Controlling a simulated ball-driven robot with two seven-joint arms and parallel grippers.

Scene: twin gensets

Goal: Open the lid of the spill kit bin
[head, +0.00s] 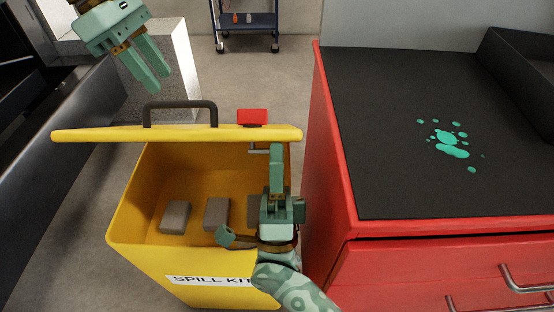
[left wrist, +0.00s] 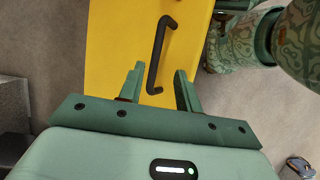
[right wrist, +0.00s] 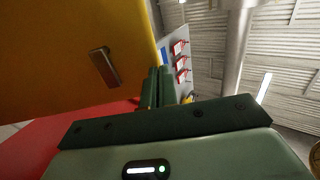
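The yellow spill kit bin (head: 125,240) stands open at the top, with grey blocks (head: 175,216) inside. Its lid (head: 90,135) is raised and seen nearly edge-on in the head view, with a dark handle (head: 180,104) and a red latch (head: 252,117). My left gripper (head: 158,82) is open and empty, above and left of the handle; in the left wrist view the handle (left wrist: 158,55) lies beyond its fingertips. My right gripper (head: 276,148) is shut, pointing up just below the lid's right part. The right wrist view shows the lid's underside (right wrist: 60,50) beside its fingers; contact is unclear.
A red cabinet (head: 330,180) with a black top (head: 380,130) and green splatter (head: 452,145) stands close on the right. A dark blue cart (head: 247,20) is at the back. A dark metal structure (head: 50,170) stands on the left. Floor shows behind the bin.

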